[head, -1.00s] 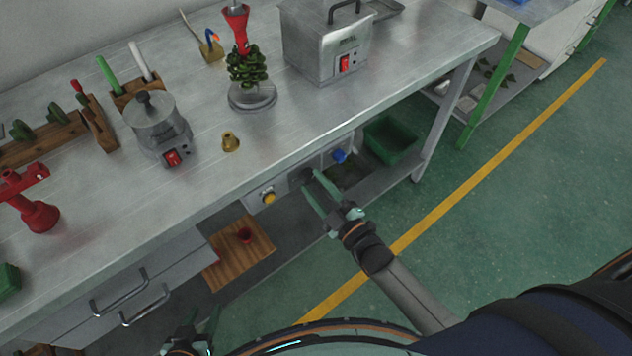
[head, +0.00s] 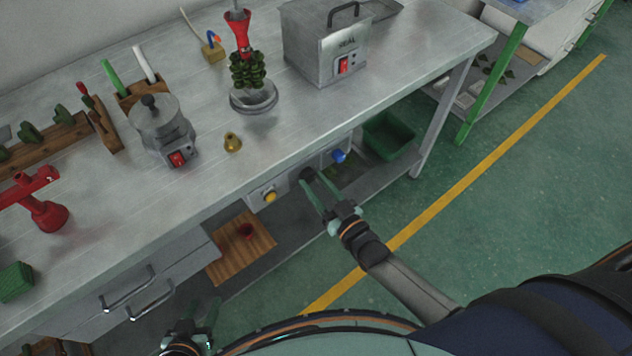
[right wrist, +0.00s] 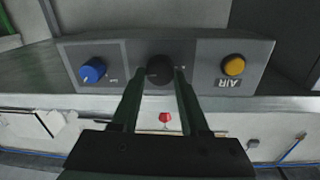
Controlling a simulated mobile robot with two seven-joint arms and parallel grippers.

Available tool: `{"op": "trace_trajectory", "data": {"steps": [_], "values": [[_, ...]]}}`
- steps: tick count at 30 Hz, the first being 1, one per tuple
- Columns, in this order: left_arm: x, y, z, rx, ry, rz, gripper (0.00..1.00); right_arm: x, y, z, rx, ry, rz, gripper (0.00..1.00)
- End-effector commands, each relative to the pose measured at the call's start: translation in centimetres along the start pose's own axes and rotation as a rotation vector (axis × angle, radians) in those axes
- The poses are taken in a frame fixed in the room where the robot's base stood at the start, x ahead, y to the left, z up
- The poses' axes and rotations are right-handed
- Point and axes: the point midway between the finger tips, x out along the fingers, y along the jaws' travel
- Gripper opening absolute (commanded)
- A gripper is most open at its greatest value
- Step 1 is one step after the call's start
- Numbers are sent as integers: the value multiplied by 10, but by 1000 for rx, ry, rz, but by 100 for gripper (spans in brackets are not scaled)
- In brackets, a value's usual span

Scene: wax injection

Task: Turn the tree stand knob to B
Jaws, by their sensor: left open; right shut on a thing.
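The black knob (right wrist: 160,70) sits in the middle of a grey control panel (right wrist: 120,60). In the head view the panel is under the workbench's front edge, with the knob (head: 307,174) at my right fingertips. My right gripper (right wrist: 159,88) is shut on this knob, a finger on each side. The small marks beside it are too small to read. The tree stand (head: 254,97) is on the bench, with a dark green tree (head: 248,70) and a red funnel-like piece (head: 240,35) above its round base. My left gripper (head: 203,316) is open and empty, low near the bottom edge.
On the panel are a blue knob (right wrist: 92,70) and a yellow button (right wrist: 234,66) labelled AIR. A green bin (head: 388,138) is on the lower shelf. A metal pot (head: 155,125) and a steel box (head: 322,45) are on the bench. The floor at right is clear.

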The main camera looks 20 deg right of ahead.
Motion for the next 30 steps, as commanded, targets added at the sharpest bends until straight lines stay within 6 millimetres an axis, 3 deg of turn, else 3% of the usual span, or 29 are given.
{"op": "trace_trajectory", "data": {"steps": [23, 24, 30], "values": [[-2, 1, -2, 0, 0, 2, 50, 0, 0, 0, 99, -6, 2, 0], [-2, 1, -2, -1, 0, 2, 50, 0, 0, 0, 99, -6, 2, 49], [-2, 1, -2, 0, 0, 2, 50, 0, 0, 0, 97, -6, 1, 71]]}}
